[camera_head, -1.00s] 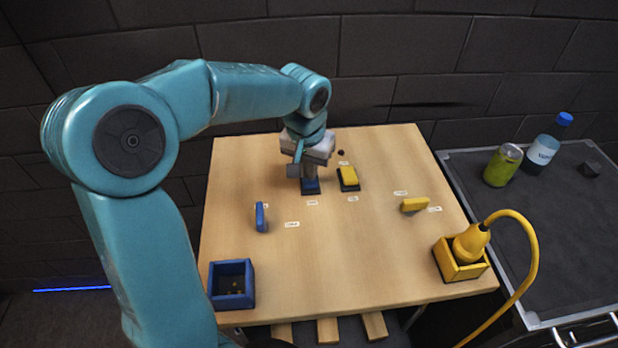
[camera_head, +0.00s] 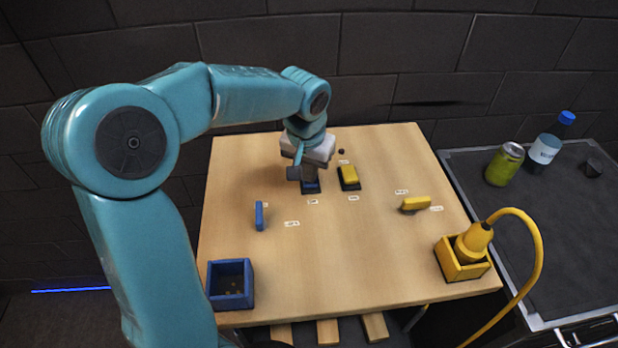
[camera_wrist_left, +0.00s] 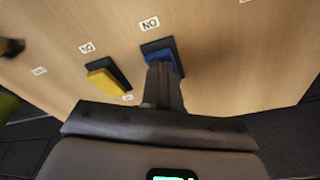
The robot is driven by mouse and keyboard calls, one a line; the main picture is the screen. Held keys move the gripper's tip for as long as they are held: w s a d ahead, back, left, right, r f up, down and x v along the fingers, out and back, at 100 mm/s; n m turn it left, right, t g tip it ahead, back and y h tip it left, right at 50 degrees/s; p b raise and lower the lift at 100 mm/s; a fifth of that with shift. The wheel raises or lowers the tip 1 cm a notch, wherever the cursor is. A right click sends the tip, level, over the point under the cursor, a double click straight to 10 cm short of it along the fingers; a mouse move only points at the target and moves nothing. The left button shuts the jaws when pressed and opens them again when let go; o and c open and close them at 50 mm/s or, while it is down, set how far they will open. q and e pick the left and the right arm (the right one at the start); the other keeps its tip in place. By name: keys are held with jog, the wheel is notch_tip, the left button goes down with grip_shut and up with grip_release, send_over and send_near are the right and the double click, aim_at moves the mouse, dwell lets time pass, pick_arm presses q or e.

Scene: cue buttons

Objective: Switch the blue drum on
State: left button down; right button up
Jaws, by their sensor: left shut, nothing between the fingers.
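A blue rocker switch on a dark base (camera_head: 311,187) sits towards the back of the wooden table; it also shows in the left wrist view (camera_wrist_left: 165,48), beside a small white label (camera_wrist_left: 150,24) that looks like ON, upside down. My left gripper (camera_head: 309,179) is shut and empty, pointing down at this switch. Its fingertips (camera_wrist_left: 163,72) overlap the near part of the switch in the wrist view; I cannot tell whether they touch. No drum is recognisable. A blue upright lever (camera_head: 259,215) stands at the left, and an open blue box (camera_head: 231,300) at the front left.
A yellow rocker switch (camera_head: 348,176) sits just right of the blue one. A yellow lever (camera_head: 414,203) and a yellow box (camera_head: 462,270) with a corded plug (camera_head: 473,241) are at the right. A can (camera_head: 504,165) and bottle (camera_head: 543,150) stand on a side table. The table's middle is clear.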

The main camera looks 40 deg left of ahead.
pick_arm(q)
jog(key=shift+f+b, duration=0.3)
jog(key=shift+f, duration=0.05)
notch_tip(320, 180, up, 7)
jog(key=p, duration=0.5)
jog(key=shift+r+p, duration=0.15)
jog(key=shift+p, duration=0.25)
dwell(0.5)
